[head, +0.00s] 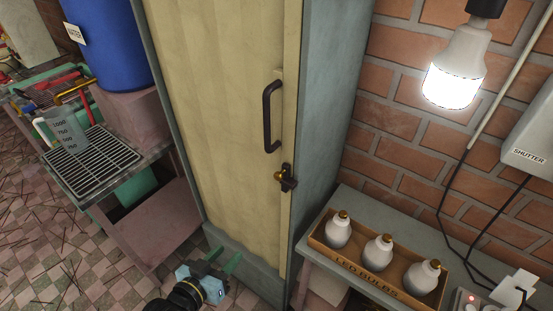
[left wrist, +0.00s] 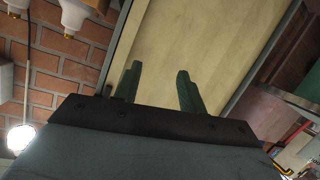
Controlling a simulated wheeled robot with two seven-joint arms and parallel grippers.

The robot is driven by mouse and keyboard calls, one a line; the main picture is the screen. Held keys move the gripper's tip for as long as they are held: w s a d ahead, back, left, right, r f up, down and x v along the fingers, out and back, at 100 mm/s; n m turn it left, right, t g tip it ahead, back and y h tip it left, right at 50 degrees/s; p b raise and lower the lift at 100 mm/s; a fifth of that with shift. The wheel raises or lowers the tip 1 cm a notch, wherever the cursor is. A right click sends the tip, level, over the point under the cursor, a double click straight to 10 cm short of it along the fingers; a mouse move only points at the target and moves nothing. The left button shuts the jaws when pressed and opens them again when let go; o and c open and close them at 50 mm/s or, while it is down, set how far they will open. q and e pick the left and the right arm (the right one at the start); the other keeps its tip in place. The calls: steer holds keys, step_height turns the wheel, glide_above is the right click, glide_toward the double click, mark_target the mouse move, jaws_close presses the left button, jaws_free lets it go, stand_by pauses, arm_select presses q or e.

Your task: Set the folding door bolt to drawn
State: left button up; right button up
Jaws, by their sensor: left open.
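The folding door (head: 232,120) is a pale yellow pleated panel in a grey-green frame, and it looks shut. A dark bar handle (head: 267,115) is fixed near its right edge. Below the handle is the door bolt (head: 288,180), a small dark fitting with a brass-coloured knob (head: 278,176) at its left. I cannot tell its setting at this size. My left gripper (head: 222,262) is low in front of the door, below and left of the bolt, open and empty. In the left wrist view its two green fingers (left wrist: 158,88) stand apart before the pale door (left wrist: 195,50). My right gripper is not in view.
A bench (head: 408,215) at the right holds an open box (head: 375,275) of several bulbs. A lit bulb (head: 453,72) hangs above it, with cables on the brick wall. At the left stand a drain rack (head: 92,160), a measuring jug (head: 62,130) and a blue barrel (head: 108,45).

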mark_target(277, 178)
arm_select(q)
steer(key=d+r+t+h+p, duration=0.1)
steer(key=d+r+h, duration=0.15)
steer(key=r, duration=0.65)
steer(key=d+r+t+h+p, duration=0.1)
steer(key=d+r, duration=0.2)
steer(key=r, duration=0.6)
steer(key=shift+m, duration=0.3)
steer(key=p+x, duration=0.1)
steer(key=x, duration=1.1)
steer(key=shift+w+d, duration=0.15)
steer(key=shift+d, duration=0.1)
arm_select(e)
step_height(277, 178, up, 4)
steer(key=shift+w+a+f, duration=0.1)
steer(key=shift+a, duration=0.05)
arm_select(q)
jaws_close()
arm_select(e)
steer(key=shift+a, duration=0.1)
